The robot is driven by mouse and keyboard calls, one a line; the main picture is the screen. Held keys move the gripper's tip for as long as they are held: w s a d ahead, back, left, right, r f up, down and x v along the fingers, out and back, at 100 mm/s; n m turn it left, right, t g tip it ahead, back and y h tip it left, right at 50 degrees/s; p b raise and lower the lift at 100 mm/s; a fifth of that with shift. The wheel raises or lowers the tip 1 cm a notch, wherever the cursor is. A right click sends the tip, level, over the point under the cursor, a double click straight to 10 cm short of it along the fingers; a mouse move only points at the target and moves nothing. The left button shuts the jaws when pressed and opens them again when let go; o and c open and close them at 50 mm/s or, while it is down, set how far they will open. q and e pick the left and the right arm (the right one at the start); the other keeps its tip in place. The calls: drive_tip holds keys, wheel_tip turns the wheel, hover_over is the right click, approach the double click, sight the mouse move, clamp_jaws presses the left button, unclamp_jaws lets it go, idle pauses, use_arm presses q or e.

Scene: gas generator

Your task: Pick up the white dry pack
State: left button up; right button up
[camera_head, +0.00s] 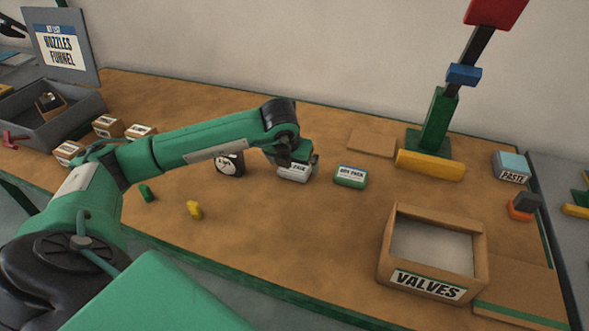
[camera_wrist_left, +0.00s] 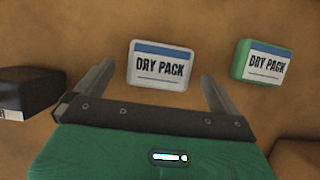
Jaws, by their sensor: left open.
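The white dry pack (camera_head: 294,173) lies on the brown table, partly hidden by my left gripper (camera_head: 298,162) in the head view. In the left wrist view the white dry pack (camera_wrist_left: 160,66), with a blue stripe and "DRY PACK" lettering, lies ahead between the two open fingers of my left gripper (camera_wrist_left: 157,80). The fingers are apart and empty, and whether they reach down to its height I cannot tell. A green dry pack (camera_head: 351,176) lies to its right, and also shows in the left wrist view (camera_wrist_left: 260,62). My right gripper is not in view.
A black item (camera_head: 231,163) lies left of the white pack, close to my arm. An open VALVES box (camera_head: 392,258) stands at the front right. A yellow cylinder (camera_head: 430,165) lies by a green post (camera_head: 438,125). Small green (camera_head: 147,193) and yellow (camera_head: 194,210) pieces lie nearer.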

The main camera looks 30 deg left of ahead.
use_arm(q)
drive_tip(key=shift+x, duration=1.2)
drive_tip(key=c, duration=1)
drive_tip(key=shift+r, duration=0.15)
